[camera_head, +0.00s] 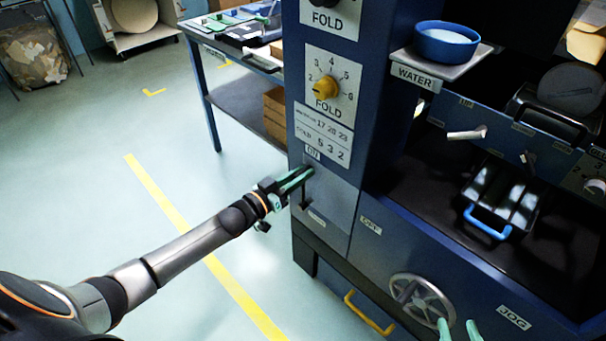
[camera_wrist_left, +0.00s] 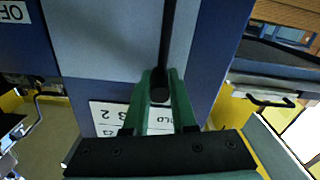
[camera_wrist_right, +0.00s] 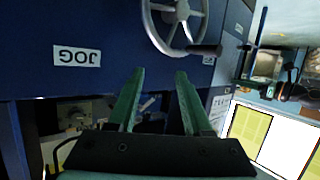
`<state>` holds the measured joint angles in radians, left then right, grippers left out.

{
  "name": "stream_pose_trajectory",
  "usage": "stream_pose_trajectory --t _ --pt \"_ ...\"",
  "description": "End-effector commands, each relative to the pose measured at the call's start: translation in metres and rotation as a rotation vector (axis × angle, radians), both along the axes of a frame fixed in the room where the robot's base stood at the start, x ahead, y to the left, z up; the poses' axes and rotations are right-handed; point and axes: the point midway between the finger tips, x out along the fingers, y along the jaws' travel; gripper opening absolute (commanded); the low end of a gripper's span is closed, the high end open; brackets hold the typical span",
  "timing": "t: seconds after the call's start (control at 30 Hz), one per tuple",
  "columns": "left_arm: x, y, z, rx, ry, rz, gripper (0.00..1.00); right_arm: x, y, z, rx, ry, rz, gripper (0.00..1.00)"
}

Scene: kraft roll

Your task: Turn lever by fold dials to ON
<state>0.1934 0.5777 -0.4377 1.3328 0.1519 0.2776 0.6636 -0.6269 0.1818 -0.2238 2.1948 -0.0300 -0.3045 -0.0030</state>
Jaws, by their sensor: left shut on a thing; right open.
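The black lever (camera_head: 304,198) shows just under my left gripper (camera_head: 308,172). In the left wrist view the lever is a dark rod (camera_wrist_left: 168,45), with its rounded end between the green fingers of my left gripper (camera_wrist_left: 160,82), which is shut on it. My right gripper (camera_head: 458,328) is open and empty below the handwheel; it also shows in the right wrist view (camera_wrist_right: 160,80).
The yellow fold dial (camera_head: 325,87) and number plate (camera_head: 322,135) sit above the lever. The spoked handwheel (camera_head: 421,299) is close to my right gripper. A blue-handled tray (camera_head: 487,222) and a blue bowl (camera_head: 446,43) are at the right.

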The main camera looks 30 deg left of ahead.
Motion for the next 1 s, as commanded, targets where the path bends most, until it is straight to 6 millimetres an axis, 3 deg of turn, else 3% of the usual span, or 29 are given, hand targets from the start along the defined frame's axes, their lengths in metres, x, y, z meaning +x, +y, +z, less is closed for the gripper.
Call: stream_pose_trajectory --t 0.37,0.4,0.67,1.0 --pt "0.0017 0.0037 0.0014 -0.005 0.001 0.006 0.0 -0.0004 -0.0001 -0.0013 0.0 0.006 -0.001 0.5" --pt "0.0018 0.0039 0.0015 -0.005 0.001 0.006 0.26 -0.0004 -0.0001 -0.0013 0.0 0.005 -0.001 0.5" --pt "0.0011 0.0027 0.0008 -0.005 0.002 0.004 0.55 -0.0004 -0.0002 -0.0011 0.0 0.005 -0.001 0.5" --pt "-0.003 0.0029 0.0001 -0.004 0.003 0.002 0.55 -0.0008 0.0 -0.0006 0.001 0.01 -0.001 0.5"
